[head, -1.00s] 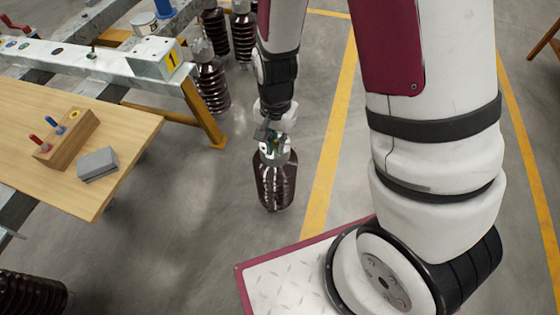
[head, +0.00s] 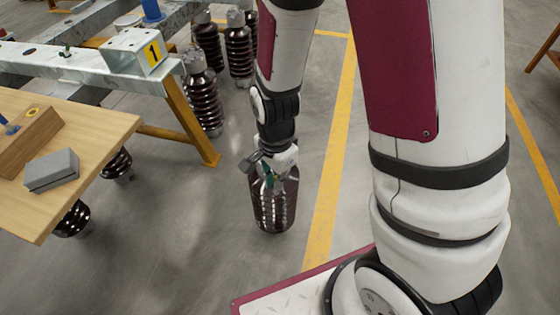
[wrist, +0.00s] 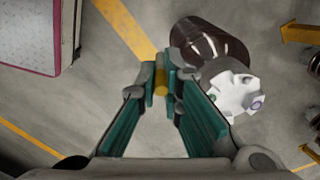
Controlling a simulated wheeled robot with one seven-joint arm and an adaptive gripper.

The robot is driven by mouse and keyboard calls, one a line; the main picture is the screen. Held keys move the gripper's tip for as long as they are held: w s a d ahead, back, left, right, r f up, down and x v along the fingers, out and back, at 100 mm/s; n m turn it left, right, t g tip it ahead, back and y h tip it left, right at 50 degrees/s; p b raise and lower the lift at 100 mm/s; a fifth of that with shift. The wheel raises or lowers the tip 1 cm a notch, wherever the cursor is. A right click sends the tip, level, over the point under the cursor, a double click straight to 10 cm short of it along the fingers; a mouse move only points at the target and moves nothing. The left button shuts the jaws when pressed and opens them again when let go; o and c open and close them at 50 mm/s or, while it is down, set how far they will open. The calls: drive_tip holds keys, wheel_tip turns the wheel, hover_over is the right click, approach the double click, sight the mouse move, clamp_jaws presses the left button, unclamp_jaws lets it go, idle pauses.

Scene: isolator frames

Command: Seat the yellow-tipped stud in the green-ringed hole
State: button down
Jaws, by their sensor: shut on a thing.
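My gripper (wrist: 160,82) is shut on the yellow-tipped stud (wrist: 161,80). In the wrist view its yellow part shows between the teal fingertips, and the rest is hidden by the fingers. In the head view my gripper (head: 268,172) hangs low in front of a brown insulator, right of the wooden table and away from the steel frame; the stud is too small to make out there. The steel beam (head: 110,75) runs across the upper left. A small dark upright piece (head: 67,52) stands on it. I cannot make out a green ring.
The wooden table (head: 95,140) at left carries a wooden block (head: 25,140) with a yellow-ringed hole and a blue peg, and a grey block (head: 52,170). A brown ribbed insulator (wrist: 208,42) stands close to my gripper.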

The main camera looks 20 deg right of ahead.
drive_tip(key=shift+w+d+f+b, duration=0.75)
drive_tip(key=shift+w+d, duration=0.1)
drive_tip(key=shift+w, duration=0.9)
drive_tip(key=shift+w+d+f+b, duration=0.7)
drive_tip(key=shift+w+d+f, duration=0.1)
drive_tip(key=shift+w, duration=0.9)
drive_tip(key=shift+w+d+f+b, duration=0.75)
drive_tip(key=shift+w+d, duration=0.1)
drive_tip(key=shift+w, duration=0.9)
drive_tip(key=shift+f, duration=0.15)
drive_tip(key=c, duration=1.7)
unclamp_jaws()
